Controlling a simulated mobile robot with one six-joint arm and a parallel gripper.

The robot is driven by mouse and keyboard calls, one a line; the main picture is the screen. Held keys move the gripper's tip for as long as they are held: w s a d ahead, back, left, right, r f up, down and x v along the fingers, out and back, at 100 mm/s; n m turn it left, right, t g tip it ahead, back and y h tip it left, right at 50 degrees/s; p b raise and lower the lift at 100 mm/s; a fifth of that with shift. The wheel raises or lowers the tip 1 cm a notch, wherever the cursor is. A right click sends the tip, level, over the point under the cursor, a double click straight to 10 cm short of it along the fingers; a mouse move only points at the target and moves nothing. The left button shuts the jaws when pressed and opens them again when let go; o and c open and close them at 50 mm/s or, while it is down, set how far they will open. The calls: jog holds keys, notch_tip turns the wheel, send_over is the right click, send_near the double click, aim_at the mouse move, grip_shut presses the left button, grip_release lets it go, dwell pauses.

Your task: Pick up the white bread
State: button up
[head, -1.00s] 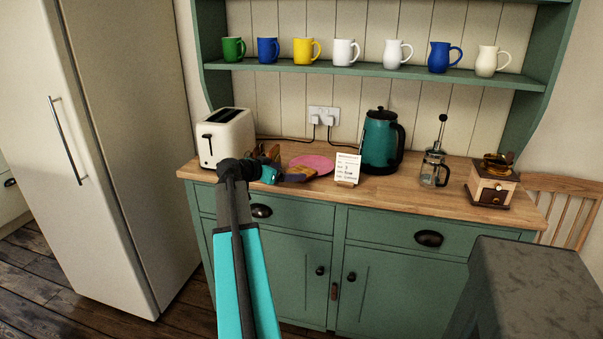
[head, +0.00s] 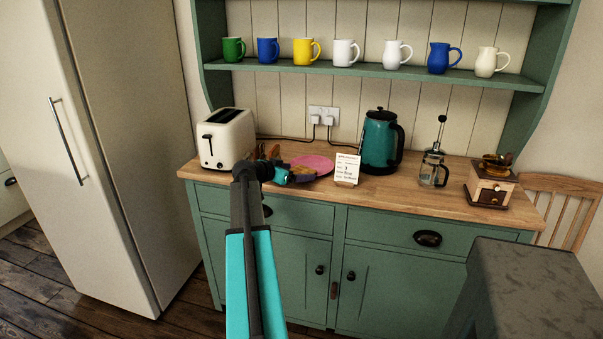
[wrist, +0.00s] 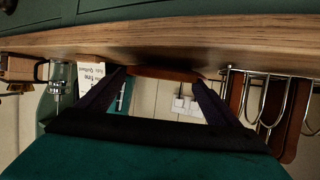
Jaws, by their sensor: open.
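A flat slice with a brown crust, apparently the bread (wrist: 163,74), shows edge-on at the worktop in the wrist view, between my fingertips. Its pale face is not visible there, so I cannot tell its kind. In the head view my gripper (head: 303,175) is low over the worktop, in front of the pink plate, and hides most of the slice. In the wrist view my gripper (wrist: 160,77) is open, one finger on each side of the slice. I cannot tell whether they touch it.
A wire rack with brown slices (wrist: 268,105) stands close beside my gripper. The toaster (head: 226,138) is behind left, the pink plate (head: 318,163) behind. A card (head: 347,168) stands just right, then the kettle (head: 380,142), coffee press (head: 434,166) and grinder (head: 491,182).

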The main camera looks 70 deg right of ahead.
dwell(0.3)
jog(key=c, duration=0.4)
jog(key=shift+r, duration=0.1)
jog(key=shift+r+b, duration=0.45)
jog(key=shift+r, duration=1.25)
jog(key=w+a+b, duration=0.1)
jog(key=w+a, duration=0.2)
jog(key=a, duration=0.4)
jog(key=w+a+r+b, duration=0.1)
jog(key=w+a, duration=0.3)
jog(key=a, duration=0.3)
jog(key=shift+w+r, duration=0.2)
jog(key=shift+w, duration=0.05)
jog(key=shift+a, duration=0.1)
